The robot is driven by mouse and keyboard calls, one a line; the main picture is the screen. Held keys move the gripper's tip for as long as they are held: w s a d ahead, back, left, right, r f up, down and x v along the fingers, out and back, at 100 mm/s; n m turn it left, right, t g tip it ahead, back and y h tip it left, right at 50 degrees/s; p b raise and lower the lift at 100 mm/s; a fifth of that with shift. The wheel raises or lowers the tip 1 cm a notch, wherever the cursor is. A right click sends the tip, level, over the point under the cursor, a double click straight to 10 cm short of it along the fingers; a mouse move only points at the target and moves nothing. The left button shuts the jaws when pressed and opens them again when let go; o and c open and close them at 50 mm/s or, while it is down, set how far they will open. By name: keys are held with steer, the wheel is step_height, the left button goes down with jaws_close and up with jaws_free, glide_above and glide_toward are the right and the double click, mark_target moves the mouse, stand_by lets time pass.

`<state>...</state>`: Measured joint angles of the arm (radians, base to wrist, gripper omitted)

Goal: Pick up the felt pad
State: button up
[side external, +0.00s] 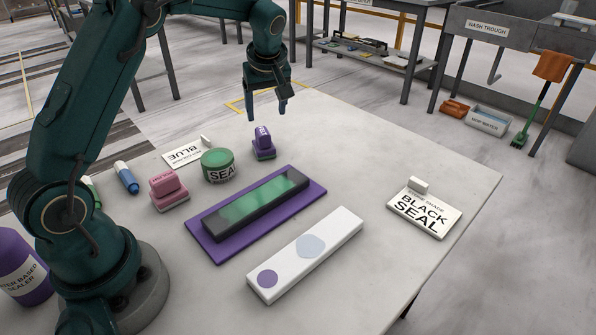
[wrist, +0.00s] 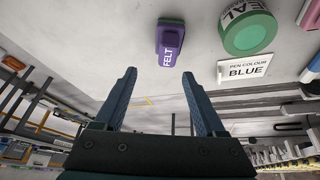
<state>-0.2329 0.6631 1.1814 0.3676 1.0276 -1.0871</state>
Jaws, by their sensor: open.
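The felt pad (side external: 264,146) is a small purple block with a raised handle, standing on the pale stone slab at its far left side. In the wrist view the felt pad (wrist: 170,42) shows the word FELT, beyond my fingertips. My gripper (side external: 267,113) is open and empty, in the air above and apart from the pad. In the wrist view my gripper (wrist: 159,74) shows two spread fingers with nothing between them.
Near the pad stand a green SEAL tin (side external: 218,167), a BLUE card (side external: 188,153) and a pink block (side external: 167,190). A dark green-topped bar lies on a purple mat (side external: 312,187). A white strip (side external: 340,228) and BLACK SEAL card (side external: 424,212) lie right. Slab beyond the pad is clear.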

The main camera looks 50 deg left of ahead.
mark_target(262, 131)
steer(key=shift+g, duration=0.4)
steer(key=x, duration=0.5)
steer(key=s+x, duration=0.1)
steer(key=x, duration=0.1)
steer(key=shift+d+f, duration=0.1)
steer(key=shift+f, duration=0.25)
steer(key=shift+c, duration=0.3)
jaws_close()
